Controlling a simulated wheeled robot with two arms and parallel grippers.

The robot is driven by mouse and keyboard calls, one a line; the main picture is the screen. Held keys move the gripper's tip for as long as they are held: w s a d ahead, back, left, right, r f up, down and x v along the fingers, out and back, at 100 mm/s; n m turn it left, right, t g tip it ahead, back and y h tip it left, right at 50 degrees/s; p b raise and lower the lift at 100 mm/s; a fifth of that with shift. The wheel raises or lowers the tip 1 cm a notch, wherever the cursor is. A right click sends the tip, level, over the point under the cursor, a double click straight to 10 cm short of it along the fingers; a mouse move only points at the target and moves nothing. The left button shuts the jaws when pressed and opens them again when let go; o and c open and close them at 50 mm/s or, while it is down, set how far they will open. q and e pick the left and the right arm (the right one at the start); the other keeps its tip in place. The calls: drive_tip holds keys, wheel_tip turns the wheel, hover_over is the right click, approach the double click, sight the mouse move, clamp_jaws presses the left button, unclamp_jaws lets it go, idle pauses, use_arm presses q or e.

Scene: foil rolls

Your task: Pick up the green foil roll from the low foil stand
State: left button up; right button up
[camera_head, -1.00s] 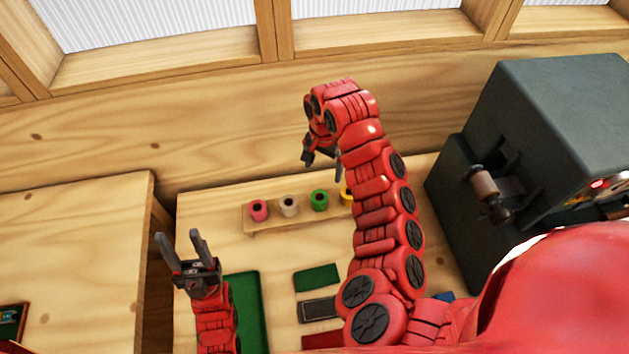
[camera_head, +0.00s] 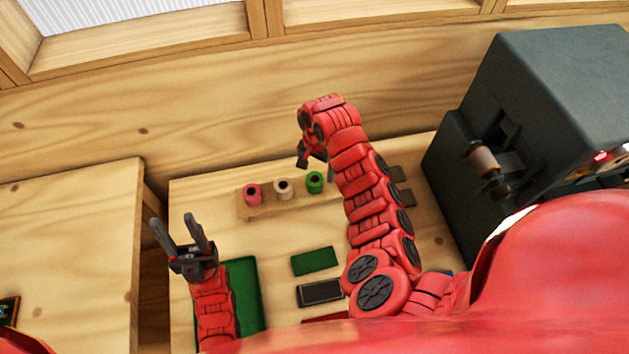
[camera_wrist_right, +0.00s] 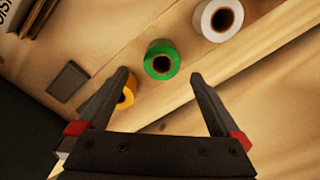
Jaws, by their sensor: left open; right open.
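The green foil roll (camera_head: 314,183) stands upright on the low wooden foil stand (camera_head: 250,211), at the right end of the rolls visible in the head view. In the right wrist view the green roll (camera_wrist_right: 162,60) lies ahead of and between the open fingers of my right gripper (camera_wrist_right: 158,80), with nothing held. In the head view the right gripper (camera_head: 313,163) is just above and behind the green roll, partly hidden by its own arm. My left gripper (camera_head: 180,232) is open and empty at the left, pointing up, away from the stand.
A pink roll (camera_head: 252,195) and a whitish roll (camera_head: 283,189) stand left of the green one. A yellow roll (camera_wrist_right: 127,96) is beside my right gripper's left finger. A dark machine (camera_head: 545,130) stands at the right. Green mats (camera_head: 315,261) lie in front.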

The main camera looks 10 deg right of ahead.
sight(315, 178)
drive_tip(key=shift+f+p, duration=0.35)
drive_tip(key=shift+f, duration=0.05)
drive_tip(key=f, duration=0.1)
drive_tip(key=f+p, duration=0.1)
drive_tip(key=f, duration=0.1)
drive_tip(key=shift+s+a+f, duration=0.1)
drive_tip(key=shift+a+f, duration=0.15)
drive_tip(key=shift+f, duration=0.6)
drive_tip(key=shift+c, duration=0.3)
drive_tip(key=c, duration=1.5)
drive_tip(key=shift+r, duration=0.2)
